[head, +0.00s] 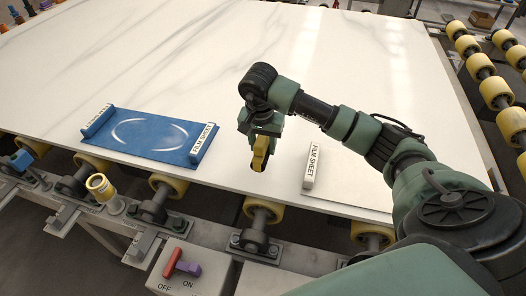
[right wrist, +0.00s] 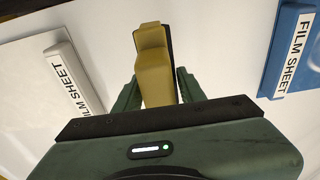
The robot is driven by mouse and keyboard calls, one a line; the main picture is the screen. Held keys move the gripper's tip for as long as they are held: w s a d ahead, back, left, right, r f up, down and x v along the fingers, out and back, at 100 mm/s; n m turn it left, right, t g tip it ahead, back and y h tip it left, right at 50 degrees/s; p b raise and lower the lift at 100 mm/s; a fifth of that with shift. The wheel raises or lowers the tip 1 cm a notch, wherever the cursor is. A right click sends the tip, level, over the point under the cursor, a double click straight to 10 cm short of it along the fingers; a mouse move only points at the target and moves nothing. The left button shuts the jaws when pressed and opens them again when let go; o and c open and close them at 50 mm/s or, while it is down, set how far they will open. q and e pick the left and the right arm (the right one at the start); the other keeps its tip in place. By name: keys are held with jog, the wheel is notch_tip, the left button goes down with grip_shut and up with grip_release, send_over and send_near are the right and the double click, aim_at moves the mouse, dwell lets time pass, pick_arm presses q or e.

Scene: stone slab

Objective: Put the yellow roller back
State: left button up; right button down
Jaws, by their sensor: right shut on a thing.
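My right gripper (head: 260,143) is shut on the yellow roller (head: 260,158) and holds it above the white slab, near its front edge, between the two film sheets. In the right wrist view the yellow roller (right wrist: 154,75) sticks out between the fingers and shows a blocky yellow body with a dark side. A short yellow cylinder with an open top (head: 101,187) stands tilted on the frame in front of the slab. My left gripper is not in view.
A blue film sheet (head: 150,138) lies on the slab at left, and a white one with a labelled bar (head: 310,166) at right. Yellow conveyor rollers (head: 263,211) line the front edge. A red and purple switch (head: 182,264) stands at the front. The slab's back is clear.

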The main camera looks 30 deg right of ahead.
notch_tip(320, 180, down, 3)
jog(key=shift+f, duration=0.1)
jog(key=shift+f, duration=0.1)
jog(key=shift+f, duration=0.1)
jog(key=c, duration=0.8)
grip_release()
jog(key=shift+c, duration=0.2)
jog(key=shift+r, duration=0.35)
jog(key=r, duration=0.4)
jog(key=a+r+b, duration=0.1)
jog(key=r, duration=0.2)
jog(key=s+r, duration=0.1)
jog(key=r, duration=0.3)
jog(key=shift+s+a+r+b, duration=0.1)
jog(key=shift+a+r+b, duration=0.05)
jog(key=shift+r+b, duration=0.2)
